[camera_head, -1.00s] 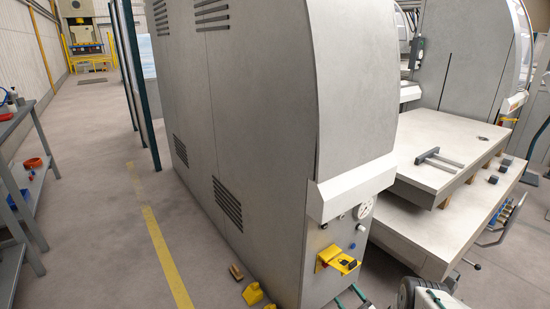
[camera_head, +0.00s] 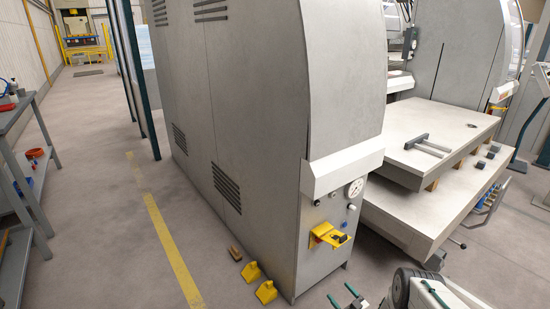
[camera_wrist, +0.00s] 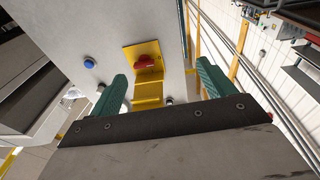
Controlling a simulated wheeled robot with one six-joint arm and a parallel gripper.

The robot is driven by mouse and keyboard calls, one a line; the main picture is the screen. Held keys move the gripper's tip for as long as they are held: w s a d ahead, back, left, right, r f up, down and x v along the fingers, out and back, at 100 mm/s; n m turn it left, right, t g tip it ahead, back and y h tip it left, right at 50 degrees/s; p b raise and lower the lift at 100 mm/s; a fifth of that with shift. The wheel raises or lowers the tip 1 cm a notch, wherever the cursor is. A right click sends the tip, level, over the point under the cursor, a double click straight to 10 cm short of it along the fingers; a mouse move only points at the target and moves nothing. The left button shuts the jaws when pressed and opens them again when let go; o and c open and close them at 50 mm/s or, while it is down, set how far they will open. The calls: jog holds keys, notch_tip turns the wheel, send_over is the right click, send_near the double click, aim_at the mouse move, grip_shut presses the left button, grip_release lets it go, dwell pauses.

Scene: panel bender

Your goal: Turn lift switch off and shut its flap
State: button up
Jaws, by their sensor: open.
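The lift switch is on the lower end panel of the grey machine. Its yellow flap (camera_head: 330,234) stands open, jutting out from the panel. In the wrist view the red switch knob (camera_wrist: 145,62) sits uncovered on a yellow plate, its handle lying roughly crosswise. The stepped yellow flap (camera_wrist: 148,93) extends from the plate towards my gripper. My gripper (camera_head: 342,297) is open and empty, in front of and below the switch in the head view. In the wrist view its green fingers (camera_wrist: 161,72) stand either side of the flap, apparently not touching it.
A blue button (camera_wrist: 90,63) and dark knobs are beside the switch. A round gauge (camera_head: 355,187) is above it under a white cover (camera_head: 342,168). Yellow wedges (camera_head: 266,291) lie on the floor left of the panel. A low platform (camera_head: 420,215) stands right. The left aisle is clear.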

notch_tip(320, 180, down, 6)
jog(key=d+m+g+h, duration=0.2)
jog(key=g+h, duration=0.1)
jog(key=h, duration=0.1)
jog(key=w+d+r+m+g+h, duration=0.1)
jog(key=w+d+r+g+h, duration=0.25)
jog(key=d+r+g, duration=0.25)
jog(key=s+d+r+m+g+h, duration=0.1)
jog(key=s+r+g+h, duration=0.2)
jog(key=r, duration=1.2)
jog(key=s+d+r+m+g+h, duration=0.1)
jog(key=s+d+r+g, duration=0.3)
jog(key=r, duration=1)
jog(key=s+a+r+m+g, duration=0.1)
jog(key=s+a+r, duration=0.3)
jog(key=s+r, duration=0.65)
jog(key=s+a+r+m+g, duration=0.1)
jog(key=s+a+r, duration=0.2)
jog(key=s+r, duration=0.7)
jog(key=s+a+r+t, duration=0.1)
jog(key=s+a+r, duration=0.2)
jog(key=s+r, duration=0.6)
jog(key=s+a+r+t+y, duration=0.1)
jog(key=s+a+r, duration=0.3)
jog(key=s+r, duration=0.6)
jog(key=shift+s+r+n+t, duration=0.2)
jog(key=shift+r+n+t, duration=0.1)
jog(key=shift+r+t, duration=0.35)
